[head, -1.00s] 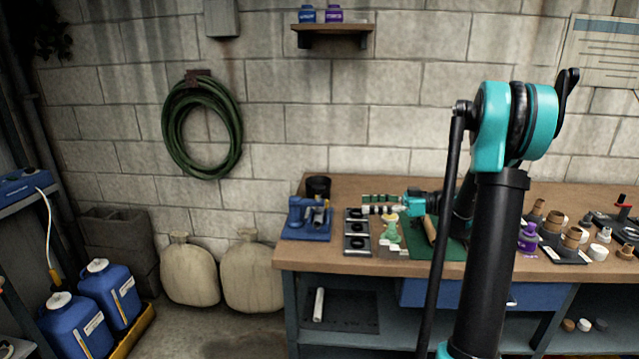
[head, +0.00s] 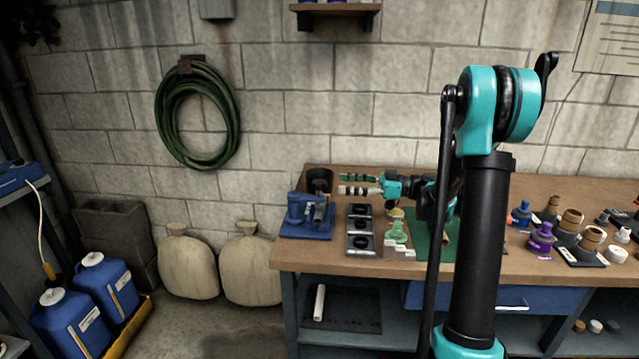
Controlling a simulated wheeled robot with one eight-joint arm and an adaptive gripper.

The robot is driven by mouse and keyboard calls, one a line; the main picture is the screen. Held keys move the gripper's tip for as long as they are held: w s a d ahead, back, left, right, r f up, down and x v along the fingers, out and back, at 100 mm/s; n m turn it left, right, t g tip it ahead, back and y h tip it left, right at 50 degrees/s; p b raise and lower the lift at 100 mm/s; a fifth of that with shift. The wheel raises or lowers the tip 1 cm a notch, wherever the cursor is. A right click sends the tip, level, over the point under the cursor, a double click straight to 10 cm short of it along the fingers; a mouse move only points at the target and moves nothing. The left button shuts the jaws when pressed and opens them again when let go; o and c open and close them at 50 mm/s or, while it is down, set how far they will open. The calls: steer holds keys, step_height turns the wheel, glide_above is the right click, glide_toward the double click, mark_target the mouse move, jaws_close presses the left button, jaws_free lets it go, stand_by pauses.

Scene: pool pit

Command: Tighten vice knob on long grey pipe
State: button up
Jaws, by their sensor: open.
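The blue vice (head: 297,211) stands on a blue base at the left end of the workbench. A short grey piece (head: 318,213) shows at its right side; I cannot tell whether it is the long pipe's end. The knob is too small to make out. My gripper (head: 342,183) points left, with its two green-and-white banded fingers apart and nothing seen between them. It appears above and to the right of the vice, apart from it in the picture. A pale pipe (head: 319,302) lies on the shelf under the bench.
A black cup (head: 319,181) stands behind the vice. Right of the vice are a black-and-grey tray (head: 361,231), a green bottle (head: 396,231) and a green mat (head: 421,238). Purple bottles and brown fittings (head: 571,220) crowd the right. Blue jugs (head: 115,286) stand on the left floor.

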mark_target(320, 182)
steer(key=a, duration=0.8)
steer(key=shift+w+a, duration=0.2)
steer(key=shift+a, duration=0.15)
steer(key=shift+c, duration=0.3)
steer(key=c, duration=1.1)
steer(key=shift+c, duration=0.2)
steer(key=shift+m+t, duration=0.4)
steer(key=shift+t, duration=0.2)
